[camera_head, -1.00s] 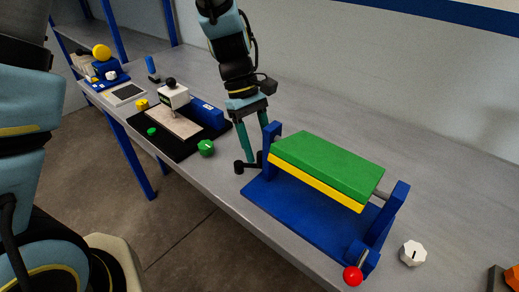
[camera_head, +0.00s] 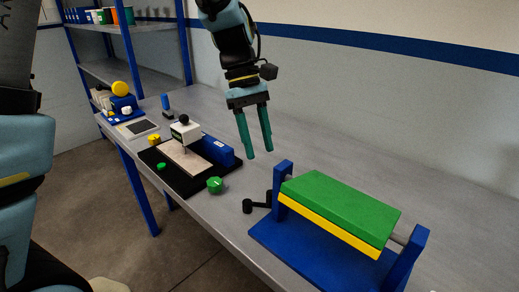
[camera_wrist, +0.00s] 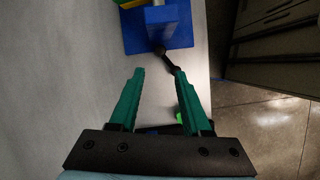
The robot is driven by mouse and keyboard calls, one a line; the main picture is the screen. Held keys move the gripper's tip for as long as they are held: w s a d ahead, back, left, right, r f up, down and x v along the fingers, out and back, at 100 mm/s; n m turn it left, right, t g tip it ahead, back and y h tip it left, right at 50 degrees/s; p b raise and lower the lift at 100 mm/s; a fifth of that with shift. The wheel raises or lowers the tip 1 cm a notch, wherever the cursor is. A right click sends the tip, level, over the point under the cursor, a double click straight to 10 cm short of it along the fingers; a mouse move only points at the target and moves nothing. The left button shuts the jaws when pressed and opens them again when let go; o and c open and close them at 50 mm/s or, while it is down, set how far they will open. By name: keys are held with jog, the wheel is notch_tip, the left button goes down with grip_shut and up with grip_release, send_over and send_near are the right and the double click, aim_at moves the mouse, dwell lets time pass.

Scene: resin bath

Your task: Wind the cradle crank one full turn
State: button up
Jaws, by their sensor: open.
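The cradle has a blue base (camera_head: 290,254) with blue end posts. It carries a green-topped block (camera_head: 340,205) with a yellow layer (camera_head: 325,225) below. A black crank (camera_head: 259,203) is on its left end post, its arm reaching left to a black grip. My gripper (camera_head: 260,153) is open and empty, pointing down, above and apart from the crank in the head view. In the wrist view the crank (camera_wrist: 168,59) lies beyond the open fingers (camera_wrist: 159,72), towards their right tip, with the blue base (camera_wrist: 181,30) behind it.
A black tray (camera_head: 158,170) with a white-topped device (camera_head: 185,130) stands to the left. A green knob (camera_head: 215,185) sits near the bench front edge. The grey bench (camera_head: 330,150) behind the cradle is clear.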

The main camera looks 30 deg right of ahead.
jog(key=w+m+b, duration=0.1)
jog(key=w+d+m+t+b, duration=0.1)
jog(key=w+d+m+b, duration=0.1)
jog(key=w, duration=0.1)
jog(key=shift+d+y, duration=0.25)
jog(key=shift+y, duration=0.15)
jog(key=c, duration=0.5)
jog(key=shift+w+t, duration=0.1)
jog(key=shift+t, duration=0.2)
jog(key=shift+c, duration=0.5)
jog(key=shift+f, duration=0.35)
grip_shut()
jog(key=p+x, duration=0.2)
jog(key=x, duration=0.6)
jog(key=shift+a, duration=0.1)
jog(key=s, duration=0.2)
jog(key=s+p, duration=0.1)
jog(key=shift+s+a+f, duration=0.2)
jog(key=shift+s+a, duration=0.05)
jog(key=shift+a, duration=0.1)
jog(key=shift+s+a+f, duration=0.1)
jog(key=shift+s+f, duration=0.05)
jog(key=shift+s, duration=0.25)
jog(key=shift+s+m+y+p, duration=0.2)
jog(key=shift+m+p, duration=0.1)
jog(key=shift+m, duration=0.3)
jog(key=shift+s+m+y+p, duration=0.1)
jog(key=shift+s+m+p, duration=0.2)
jog(key=shift+m, duration=0.3)
